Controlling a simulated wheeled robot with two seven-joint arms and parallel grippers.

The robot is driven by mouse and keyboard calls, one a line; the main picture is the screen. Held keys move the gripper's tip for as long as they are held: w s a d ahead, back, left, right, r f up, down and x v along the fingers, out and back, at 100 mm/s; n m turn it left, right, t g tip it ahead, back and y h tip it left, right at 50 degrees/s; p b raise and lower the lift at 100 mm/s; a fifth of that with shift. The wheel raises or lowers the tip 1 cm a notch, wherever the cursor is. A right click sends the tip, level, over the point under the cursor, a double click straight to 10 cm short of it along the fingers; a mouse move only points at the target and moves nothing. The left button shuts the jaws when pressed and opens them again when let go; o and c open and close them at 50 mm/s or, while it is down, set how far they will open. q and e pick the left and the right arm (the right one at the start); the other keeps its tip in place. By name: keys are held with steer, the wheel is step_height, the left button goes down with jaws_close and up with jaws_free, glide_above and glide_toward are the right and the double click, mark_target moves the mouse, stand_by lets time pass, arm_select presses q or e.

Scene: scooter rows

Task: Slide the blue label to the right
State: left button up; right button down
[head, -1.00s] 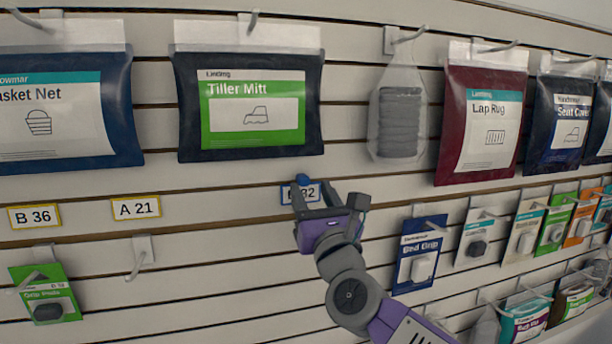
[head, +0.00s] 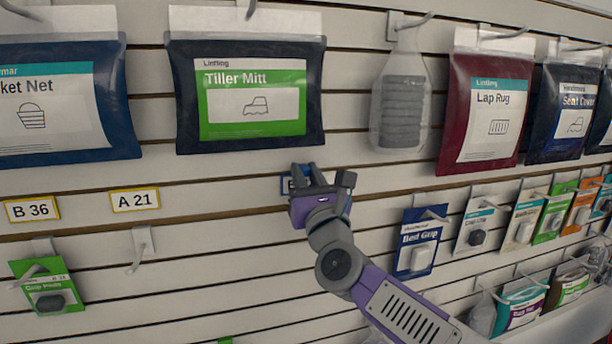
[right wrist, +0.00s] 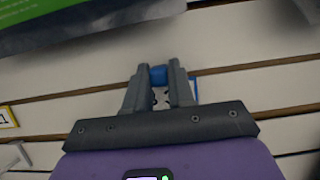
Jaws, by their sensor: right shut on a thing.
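The blue label (head: 286,186) sits on a slat rail below the Tiller Mitt pouch, mostly hidden behind my right gripper (head: 308,172). Its blue-edged left end shows in the head view. In the right wrist view, a strip of its blue edge (right wrist: 195,90) shows right of the fingers. My right gripper (right wrist: 158,82) is shut on the label's small blue grip (right wrist: 158,74), which sits between the fingertips. The label's printing is largely covered. My left gripper is not in view.
Yellow-edged labels A 21 (head: 135,199) and B 36 (head: 32,209) are to the left. The Tiller Mitt pouch (head: 250,150) hangs above. The rail right of the gripper looks clear. A blue Bed Grip pack (head: 417,243) hangs lower right.

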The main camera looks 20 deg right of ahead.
mark_target(321, 160)
steer(key=d+b, duration=0.3)
steer(key=shift+d+f, duration=0.1)
steer(key=shift+d, duration=0.1)
steer(key=shift+d+b, duration=0.3)
steer(key=shift+d, duration=0.05)
steer(key=shift+r, duration=0.2)
steer(key=c, duration=1.3)
jaws_free()
steer(key=o, duration=0.3)
steer(key=shift+s+d, duration=0.15)
steer(key=shift+o, duration=0.2)
